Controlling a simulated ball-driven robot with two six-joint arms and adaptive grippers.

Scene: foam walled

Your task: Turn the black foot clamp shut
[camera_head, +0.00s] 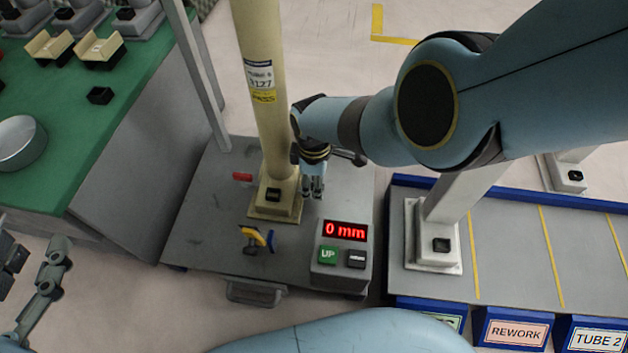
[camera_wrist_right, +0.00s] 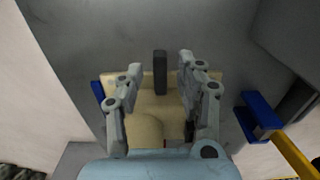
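The beige post (camera_head: 262,90) stands on a square foot plate (camera_head: 290,212) on a grey platform. A small black block (camera_head: 273,194) shows at the post's base. My right gripper (camera_head: 313,190) points down just right of the post. In the right wrist view its two fingers (camera_wrist_right: 160,72) are open over the beige foot. A dark bar (camera_wrist_right: 160,78) shows between the fingertips, with a gap on each side; it looks like the black clamp's handle. The clamp's position is hard to tell. My left gripper (camera_head: 32,275) is at the left edge, its fingers apart and empty.
A yellow-and-blue handle (camera_head: 258,238) and a red piece (camera_head: 242,177) are on the platform (camera_head: 205,225). A control box (camera_head: 342,255) reads 0 mm. A green-topped table (camera_head: 60,130) is at left; a blue-edged bench (camera_head: 520,245) is at right.

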